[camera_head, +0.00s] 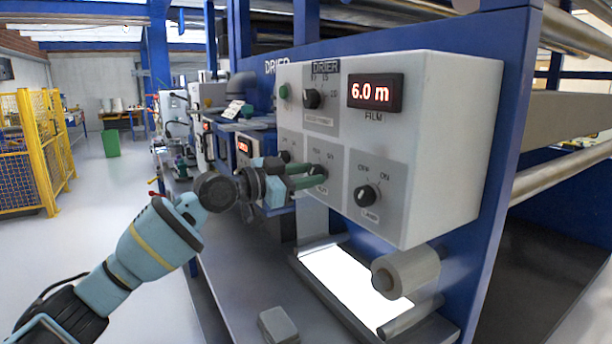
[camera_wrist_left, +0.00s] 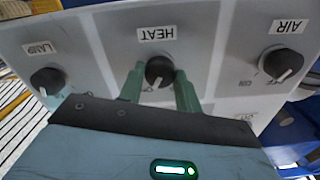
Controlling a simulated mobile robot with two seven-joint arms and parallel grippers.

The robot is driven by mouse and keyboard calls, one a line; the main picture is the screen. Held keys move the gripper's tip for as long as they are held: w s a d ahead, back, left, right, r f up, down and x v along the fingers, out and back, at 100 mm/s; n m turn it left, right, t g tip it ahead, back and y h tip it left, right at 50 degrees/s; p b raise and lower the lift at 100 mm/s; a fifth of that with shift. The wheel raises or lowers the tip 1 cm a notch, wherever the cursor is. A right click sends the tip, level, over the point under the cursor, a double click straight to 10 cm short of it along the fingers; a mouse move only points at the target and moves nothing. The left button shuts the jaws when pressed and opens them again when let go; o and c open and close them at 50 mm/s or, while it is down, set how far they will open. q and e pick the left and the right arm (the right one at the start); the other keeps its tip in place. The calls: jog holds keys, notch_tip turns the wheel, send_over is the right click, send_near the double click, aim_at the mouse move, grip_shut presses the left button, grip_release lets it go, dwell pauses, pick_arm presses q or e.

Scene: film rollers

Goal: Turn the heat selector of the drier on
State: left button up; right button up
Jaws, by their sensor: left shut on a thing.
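The drier's control box (camera_head: 420,150) is on the blue machine. Its black heat selector knob (camera_wrist_left: 160,71) sits under the upside-down HEAT label (camera_wrist_left: 158,34) in the left wrist view. Its white pointer aims down in that picture. My left gripper (camera_head: 318,176) has green fingers, one on each side of the knob, and is shut on it. In the wrist view the fingers (camera_wrist_left: 160,88) flank the knob. In the head view the fingers hide much of the knob and its pointer. My right gripper is not in view.
The lamp knob (camera_wrist_left: 47,81) and air knob (camera_wrist_left: 278,62) flank the heat knob. The lamp knob (camera_head: 367,195) is close to the right of my fingers in the head view. Above are another dial (camera_head: 312,98) and a red display (camera_head: 375,93). A roller (camera_head: 408,272) protrudes below.

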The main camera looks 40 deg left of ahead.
pick_arm(q)
jog(key=o, duration=1)
jog(key=shift+c, duration=0.2)
jog(key=b+v, duration=0.2)
jog(key=v, duration=0.6)
jog(key=shift+b, duration=0.3)
jog(key=shift+w+d, duration=0.1)
